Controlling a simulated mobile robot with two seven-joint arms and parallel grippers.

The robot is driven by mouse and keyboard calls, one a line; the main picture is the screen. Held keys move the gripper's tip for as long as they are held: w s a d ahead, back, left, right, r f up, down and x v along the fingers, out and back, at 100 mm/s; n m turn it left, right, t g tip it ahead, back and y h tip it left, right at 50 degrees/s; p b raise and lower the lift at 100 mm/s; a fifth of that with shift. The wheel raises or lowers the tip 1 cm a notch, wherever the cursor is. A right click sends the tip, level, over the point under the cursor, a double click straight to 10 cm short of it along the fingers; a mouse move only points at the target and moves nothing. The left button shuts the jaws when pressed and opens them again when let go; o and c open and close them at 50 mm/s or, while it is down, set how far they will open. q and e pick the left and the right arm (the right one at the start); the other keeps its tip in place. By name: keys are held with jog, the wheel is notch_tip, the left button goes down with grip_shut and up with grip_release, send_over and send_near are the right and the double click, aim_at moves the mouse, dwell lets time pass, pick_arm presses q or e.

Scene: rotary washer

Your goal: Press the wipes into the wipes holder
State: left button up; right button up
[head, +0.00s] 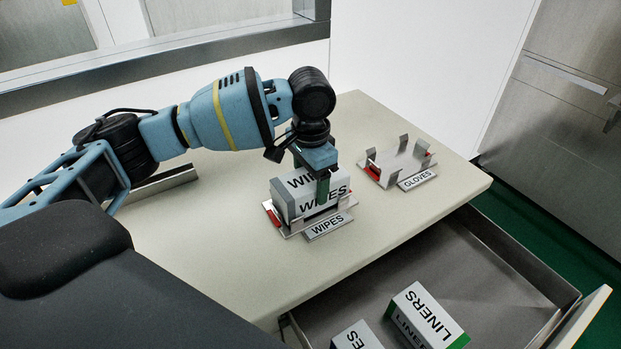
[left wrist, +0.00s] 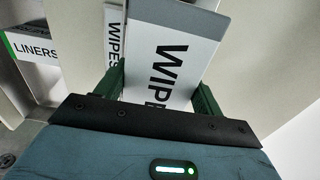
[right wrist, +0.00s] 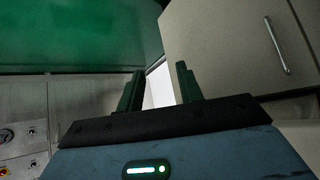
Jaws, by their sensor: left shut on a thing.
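The wipes box (head: 313,195), white and grey with "WIPES" on it, sits at the wipes holder (head: 291,231), a metal bracket with red parts and a "WIPES" label. I cannot tell whether the box is fully seated. My left gripper (head: 323,183) is above the box and shut on it. In the left wrist view the wipes box (left wrist: 165,65) lies between the green fingers of the left gripper (left wrist: 160,88). My right gripper (right wrist: 160,88) shows only in the right wrist view, with its fingers apart and nothing between them.
An empty gloves holder (head: 402,162) stands to the right on the counter (head: 215,265). An open drawer (head: 500,285) in front holds a liners box (head: 428,316) and another box (head: 357,338), partly cut off. A wall stands behind the counter. The counter's left front is clear.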

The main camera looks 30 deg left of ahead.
pick_arm(q)
jog(key=shift+r+p, duration=0.1)
jog(key=shift+p, duration=0.2)
pick_arm(e)
jog(key=shift+w+a+r, duration=0.2)
jog(key=shift+w+r, duration=0.25)
jog(key=shift+r, duration=0.1)
jog(key=shift+d, duration=0.2)
pick_arm(q)
jog(key=shift+f+p, duration=0.2)
jog(key=shift+p, duration=0.1)
pick_arm(e)
jog(key=shift+w+a+r+t, duration=0.2)
jog(key=shift+w+r+t, duration=0.1)
jog(key=shift+w+r, duration=0.2)
dwell(0.3)
pick_arm(q)
jog(key=shift+f, duration=0.1)
pick_arm(e)
jog(key=shift+s+d, duration=0.1)
jog(key=shift+d, duration=0.1)
dwell(0.4)
pick_arm(q)
jog(key=shift+f, duration=0.2)
pick_arm(e)
jog(key=shift+a, duration=0.15)
pick_arm(q)
jog(key=o, duration=1.2)
